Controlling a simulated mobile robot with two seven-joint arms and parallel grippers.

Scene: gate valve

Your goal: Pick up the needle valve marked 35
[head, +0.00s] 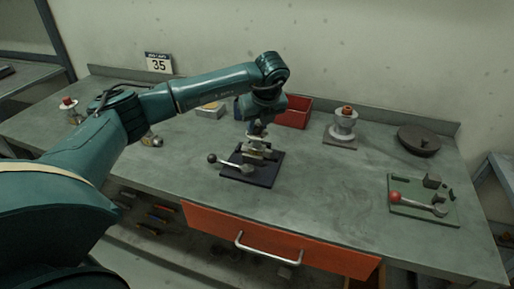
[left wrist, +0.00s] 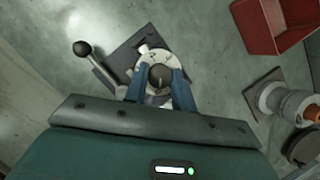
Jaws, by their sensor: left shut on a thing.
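A sign reading 35 (head: 158,63) stands at the back left against the wall. My left gripper (head: 257,140) points down over a dark square plate (head: 262,175) in the middle of the bench. In the left wrist view its two blue fingers (left wrist: 160,88) are shut on a dark round knob (left wrist: 160,76), with a pale round flange (left wrist: 156,59) around and beneath it. A lever with a black ball (head: 212,158) sticks out to the left of this fixture. No number is readable on the gripped part. My right gripper is not in view.
A red bin (head: 293,113) stands behind the gripper. A flanged valve (head: 344,124), a dark round disc (head: 419,141) and a green plate with a red-ball lever (head: 396,197) are to the right. A small brass-coloured fitting (head: 152,140) lies left.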

